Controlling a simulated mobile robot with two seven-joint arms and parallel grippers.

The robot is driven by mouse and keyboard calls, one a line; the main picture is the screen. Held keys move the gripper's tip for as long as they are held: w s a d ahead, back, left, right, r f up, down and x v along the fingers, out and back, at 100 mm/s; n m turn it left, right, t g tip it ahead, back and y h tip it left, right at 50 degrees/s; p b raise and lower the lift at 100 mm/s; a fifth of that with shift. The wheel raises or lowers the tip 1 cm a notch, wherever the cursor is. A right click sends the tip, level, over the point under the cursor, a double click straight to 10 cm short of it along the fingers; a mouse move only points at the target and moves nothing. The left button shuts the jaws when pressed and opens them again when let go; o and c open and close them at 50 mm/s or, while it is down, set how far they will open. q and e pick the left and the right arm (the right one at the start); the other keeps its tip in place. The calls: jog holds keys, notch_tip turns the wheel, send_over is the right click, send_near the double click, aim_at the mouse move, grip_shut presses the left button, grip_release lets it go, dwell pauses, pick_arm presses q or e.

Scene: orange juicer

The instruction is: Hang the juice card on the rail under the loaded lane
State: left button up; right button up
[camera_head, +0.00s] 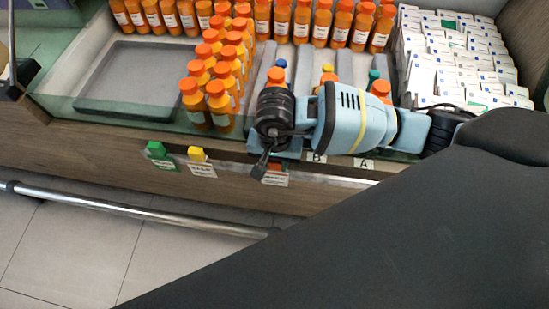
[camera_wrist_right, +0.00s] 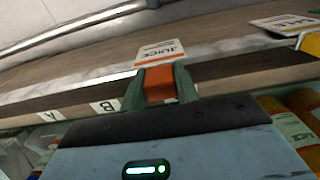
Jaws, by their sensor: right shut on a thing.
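My right gripper (camera_head: 262,166) is at the front of the shelf, and in the right wrist view its fingers (camera_wrist_right: 160,86) are shut on the orange clip of the juice card (camera_wrist_right: 160,52). The white card reads JUICE and extends beyond the fingertips; it also shows in the head view (camera_head: 275,180). The card is at the shelf-front rail (camera_head: 335,178), left of lane labels B (camera_head: 317,157) and A (camera_head: 364,163). I cannot tell whether the clip touches the rail. Bottles with orange caps stand in the lanes, partly hidden behind my right arm. My left gripper is not in view.
A green clip (camera_head: 157,150) and a yellow-clipped SALE card (camera_head: 202,170) sit to the left on the shelf front. Many orange bottles (camera_head: 222,106) stand behind, beside an empty grey tray (camera_head: 140,80). White boxes (camera_head: 450,60) fill the right. A metal bar (camera_head: 130,209) runs low in front.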

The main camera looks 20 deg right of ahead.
jog(key=shift+f, duration=0.2)
jog(key=o, duration=0.9)
jog(key=shift+o, duration=0.8)
notch_tip(320, 180, up, 8)
jog(key=shift+f+p, duration=0.1)
jog(key=shift+p, duration=0.25)
